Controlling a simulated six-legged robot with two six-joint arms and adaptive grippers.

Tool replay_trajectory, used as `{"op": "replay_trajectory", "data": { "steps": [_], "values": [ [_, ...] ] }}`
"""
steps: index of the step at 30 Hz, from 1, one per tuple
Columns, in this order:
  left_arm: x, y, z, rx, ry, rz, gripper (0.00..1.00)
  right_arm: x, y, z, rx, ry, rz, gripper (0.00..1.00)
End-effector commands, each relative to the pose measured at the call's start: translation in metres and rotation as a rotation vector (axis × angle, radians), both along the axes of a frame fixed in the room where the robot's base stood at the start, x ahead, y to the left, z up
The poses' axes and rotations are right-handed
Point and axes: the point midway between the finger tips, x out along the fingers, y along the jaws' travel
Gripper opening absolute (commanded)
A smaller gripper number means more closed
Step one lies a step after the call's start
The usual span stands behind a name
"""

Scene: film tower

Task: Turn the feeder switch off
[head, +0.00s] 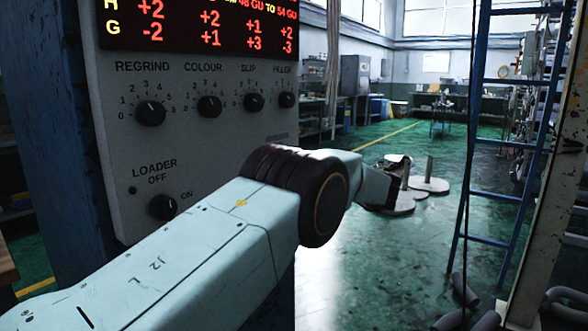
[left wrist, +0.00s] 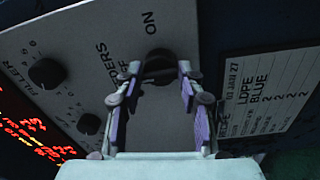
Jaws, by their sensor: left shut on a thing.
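The feeder switch is a dark round knob (left wrist: 160,61) on the grey panel, in the left wrist view. Lettering beside it ends in "DERS", with a partly covered "OFF" and a clear "ON". My left gripper (left wrist: 160,75) has its two fingers on either side of this knob and is shut on it. Which way the knob points is hard to make out. In the head view my left arm crosses in front of the lower panel (head: 105,180) and covers the feeder switch; the fingers there are not clear. My right gripper is not in view.
The loader knob (head: 163,207) sits low on the panel, close to my arm. A row of dials, including filler (head: 286,100), is above, under a red-digit display (head: 200,22). A printed card (left wrist: 268,92) is beside the panel. A blue ladder (head: 490,130) stands right.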

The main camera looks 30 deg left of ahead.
Motion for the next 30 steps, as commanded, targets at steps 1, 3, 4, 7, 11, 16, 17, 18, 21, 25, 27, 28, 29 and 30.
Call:
{"op": "replay_trajectory", "data": {
  "steps": [1,3,4,7,11,16,17,18,21,25,27,28,29,30],
  "values": [
    [-0.001,0.000,-0.003,-0.003,0.004,0.003,0.07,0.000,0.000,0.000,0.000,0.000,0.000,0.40],
    [-0.001,0.000,-0.003,-0.003,0.004,0.003,0.42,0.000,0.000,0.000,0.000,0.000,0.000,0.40],
    [-0.001,0.000,-0.003,-0.003,0.004,0.003,0.45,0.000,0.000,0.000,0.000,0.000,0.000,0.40],
    [-0.001,0.000,-0.003,-0.002,0.004,0.002,0.53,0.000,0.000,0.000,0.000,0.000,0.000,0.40],
    [0.000,0.000,-0.002,-0.002,0.003,0.001,0.59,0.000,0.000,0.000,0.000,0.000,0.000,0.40],
    [0.000,0.000,-0.001,-0.001,0.002,0.001,0.59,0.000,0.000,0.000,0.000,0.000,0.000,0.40],
    [0.000,0.000,-0.001,-0.001,0.002,0.001,0.59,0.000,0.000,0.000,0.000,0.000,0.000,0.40],
    [0.000,-0.001,-0.001,-0.001,0.002,0.000,0.59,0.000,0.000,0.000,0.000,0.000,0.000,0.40],
    [0.000,-0.008,-0.001,0.000,0.002,-0.002,0.59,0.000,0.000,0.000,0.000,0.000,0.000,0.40],
    [-0.002,-0.029,-0.002,0.002,0.002,-0.003,0.59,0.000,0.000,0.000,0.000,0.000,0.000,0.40],
    [-0.003,-0.043,-0.002,0.001,0.001,-0.003,0.59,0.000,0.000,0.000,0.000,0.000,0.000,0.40],
    [-0.003,-0.050,-0.003,0.002,0.001,-0.003,0.59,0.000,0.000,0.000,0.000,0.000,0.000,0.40],
    [-0.004,-0.056,-0.003,0.001,0.001,-0.003,0.59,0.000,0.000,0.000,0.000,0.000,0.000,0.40],
    [-0.004,-0.065,-0.004,0.000,0.001,-0.004,0.59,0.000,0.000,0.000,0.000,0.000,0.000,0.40]
  ]
}}
